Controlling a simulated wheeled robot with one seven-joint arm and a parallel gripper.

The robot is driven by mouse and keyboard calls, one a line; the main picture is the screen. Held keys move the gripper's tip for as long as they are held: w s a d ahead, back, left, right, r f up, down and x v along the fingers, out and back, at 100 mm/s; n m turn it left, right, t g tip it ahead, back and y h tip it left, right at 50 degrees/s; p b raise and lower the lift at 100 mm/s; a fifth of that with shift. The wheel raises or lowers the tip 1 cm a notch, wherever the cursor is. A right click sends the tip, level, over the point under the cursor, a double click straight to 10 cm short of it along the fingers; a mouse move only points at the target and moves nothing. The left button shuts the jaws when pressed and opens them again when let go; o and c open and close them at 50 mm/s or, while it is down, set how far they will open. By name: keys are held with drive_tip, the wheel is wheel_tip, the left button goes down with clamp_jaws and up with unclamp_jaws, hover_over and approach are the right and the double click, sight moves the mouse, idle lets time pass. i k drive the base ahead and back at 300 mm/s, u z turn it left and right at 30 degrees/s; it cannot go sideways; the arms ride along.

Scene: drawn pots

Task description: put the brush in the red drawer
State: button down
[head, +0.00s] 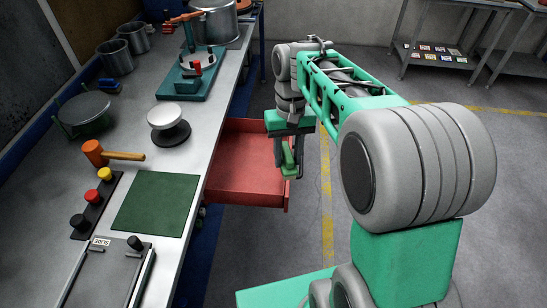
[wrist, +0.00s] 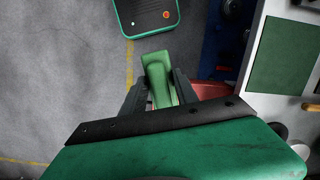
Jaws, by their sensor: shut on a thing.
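My gripper (head: 288,172) points down near the outer end of the pulled-out red drawer (head: 240,165). It is shut on a green brush (wrist: 158,78), which also shows between the fingers in the head view (head: 289,158). Only the brush's green body shows; I cannot make out any bristles. The drawer is open and the visible part of its floor is bare. In the wrist view a strip of the drawer (wrist: 212,90) shows right of the fingers, with grey floor under the brush. The gripper hides part of the drawer's right edge.
The drawer sticks out from the steel workbench (head: 215,105). On the bench are a green mat (head: 157,202), an orange mallet (head: 95,153), a round-topped stand (head: 168,117), a teal-based device (head: 190,85) and pots (head: 115,56). Floor right of the drawer is clear.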

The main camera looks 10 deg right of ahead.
sight(244, 164)
drive_tip(key=z, duration=0.2)
drive_tip(key=i, duration=0.9)
drive_tip(key=u, duration=1.55)
